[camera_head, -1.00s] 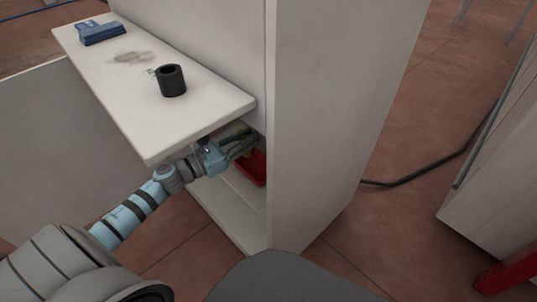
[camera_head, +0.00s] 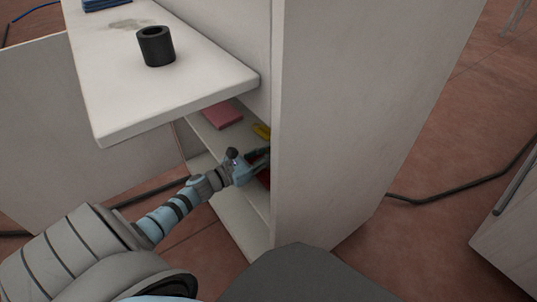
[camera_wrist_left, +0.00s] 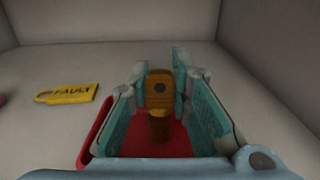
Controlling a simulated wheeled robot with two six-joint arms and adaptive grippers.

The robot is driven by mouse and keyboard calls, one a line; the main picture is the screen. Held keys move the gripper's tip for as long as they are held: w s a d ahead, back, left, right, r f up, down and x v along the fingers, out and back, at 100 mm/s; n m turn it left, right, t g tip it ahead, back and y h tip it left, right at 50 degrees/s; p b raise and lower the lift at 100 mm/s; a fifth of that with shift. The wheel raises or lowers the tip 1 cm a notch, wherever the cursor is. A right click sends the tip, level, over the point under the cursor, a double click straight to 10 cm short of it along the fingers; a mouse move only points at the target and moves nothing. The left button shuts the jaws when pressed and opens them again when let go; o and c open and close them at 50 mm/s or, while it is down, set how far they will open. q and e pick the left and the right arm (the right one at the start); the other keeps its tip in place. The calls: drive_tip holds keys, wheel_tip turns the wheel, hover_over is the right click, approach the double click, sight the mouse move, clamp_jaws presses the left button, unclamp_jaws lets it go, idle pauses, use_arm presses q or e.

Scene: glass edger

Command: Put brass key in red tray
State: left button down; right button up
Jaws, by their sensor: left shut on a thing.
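My left gripper (camera_head: 256,163) reaches into the lower shelf space of the cabinet, below the white top. In the left wrist view its fingers (camera_wrist_left: 160,72) are shut on the brass key (camera_wrist_left: 158,86), a brownish-gold piece with a dark round hole, between the teal pads. The red tray (camera_wrist_left: 98,133) lies beneath the fingers and the key in that view. Only a sliver of the red tray (camera_head: 263,179) shows in the head view, partly hidden by the gripper and the cabinet side. I cannot tell whether the key touches the tray. My right gripper is not in view.
A yellow FAULT tag (camera_wrist_left: 68,93) lies left of the tray on the shelf. The cabinet side panel (camera_head: 350,120) stands close right.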

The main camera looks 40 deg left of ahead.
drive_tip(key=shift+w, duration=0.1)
use_arm(q)
drive_tip(key=shift+f, duration=0.15)
drive_tip(key=c, duration=1.5)
unclamp_jaws()
drive_tip(key=shift+o, duration=0.2)
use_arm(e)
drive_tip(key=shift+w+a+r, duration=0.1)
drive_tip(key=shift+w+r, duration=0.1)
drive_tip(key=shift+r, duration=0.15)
use_arm(q)
drive_tip(key=v, duration=0.1)
drive_tip(key=p+v, duration=0.1)
drive_tip(key=v, duration=0.1)
drive_tip(key=shift+s+r, duration=0.3)
drive_tip(key=p+v, duration=0.3)
drive_tip(key=v, duration=0.5)
drive_tip(key=shift+s, duration=0.2)
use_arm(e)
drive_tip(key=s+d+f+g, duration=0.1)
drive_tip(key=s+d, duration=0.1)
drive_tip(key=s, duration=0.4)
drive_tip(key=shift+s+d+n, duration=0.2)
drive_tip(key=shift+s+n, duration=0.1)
